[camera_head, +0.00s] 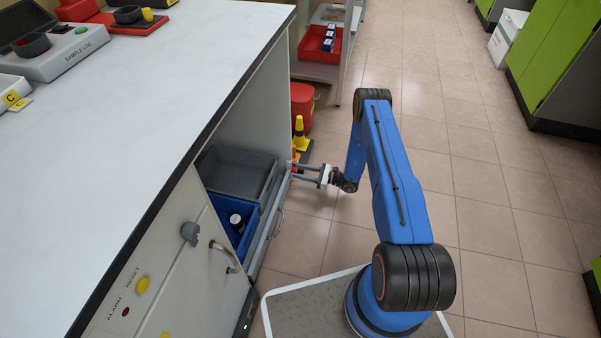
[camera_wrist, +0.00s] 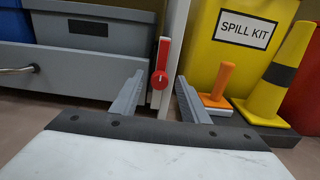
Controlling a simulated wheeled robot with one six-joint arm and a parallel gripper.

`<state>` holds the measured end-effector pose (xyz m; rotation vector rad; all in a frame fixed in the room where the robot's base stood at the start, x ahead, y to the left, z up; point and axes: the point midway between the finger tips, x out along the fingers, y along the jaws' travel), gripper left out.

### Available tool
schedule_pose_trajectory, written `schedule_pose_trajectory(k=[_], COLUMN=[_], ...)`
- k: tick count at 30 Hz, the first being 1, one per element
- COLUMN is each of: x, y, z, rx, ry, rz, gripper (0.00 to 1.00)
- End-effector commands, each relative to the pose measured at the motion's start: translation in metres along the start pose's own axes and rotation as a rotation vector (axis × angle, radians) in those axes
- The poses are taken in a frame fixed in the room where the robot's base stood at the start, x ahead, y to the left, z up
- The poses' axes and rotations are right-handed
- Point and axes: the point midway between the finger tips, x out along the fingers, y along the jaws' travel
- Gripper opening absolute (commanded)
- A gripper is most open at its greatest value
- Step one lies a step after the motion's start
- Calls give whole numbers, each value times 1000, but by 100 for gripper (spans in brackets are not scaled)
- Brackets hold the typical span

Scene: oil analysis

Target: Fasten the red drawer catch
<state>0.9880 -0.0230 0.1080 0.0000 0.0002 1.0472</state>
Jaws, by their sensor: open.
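The red drawer catch (camera_wrist: 160,64) is a narrow red lever standing upright above a round red pivot on a pale post. It is just right of the grey drawer front (camera_wrist: 70,72) in the wrist view. The drawer (camera_head: 262,238) shows in the head view at the cabinet side, holding a blue bin and a grey bin. In the head view my gripper (camera_head: 298,172) is beside the cabinet's far end.
A yellow spill kit box (camera_wrist: 240,45), an orange-handled tool (camera_wrist: 220,85) and a yellow cone (camera_wrist: 280,75) stand right of the post. A white worktop (camera_head: 150,90) overhangs the cabinet. The tiled floor (camera_head: 480,200) to the right is clear.

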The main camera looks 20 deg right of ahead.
Motion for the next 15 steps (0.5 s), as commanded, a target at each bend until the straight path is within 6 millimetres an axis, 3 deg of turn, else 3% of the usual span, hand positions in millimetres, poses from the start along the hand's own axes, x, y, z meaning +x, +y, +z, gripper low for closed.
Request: schedule_pose_trajectory(k=[7, 12, 15], x=[0, 0, 0], y=[0, 0, 0], z=[0, 0, 0], rx=[0, 0, 0], ry=[0, 0, 0], rz=[0, 0, 0], gripper=[41, 0, 0])
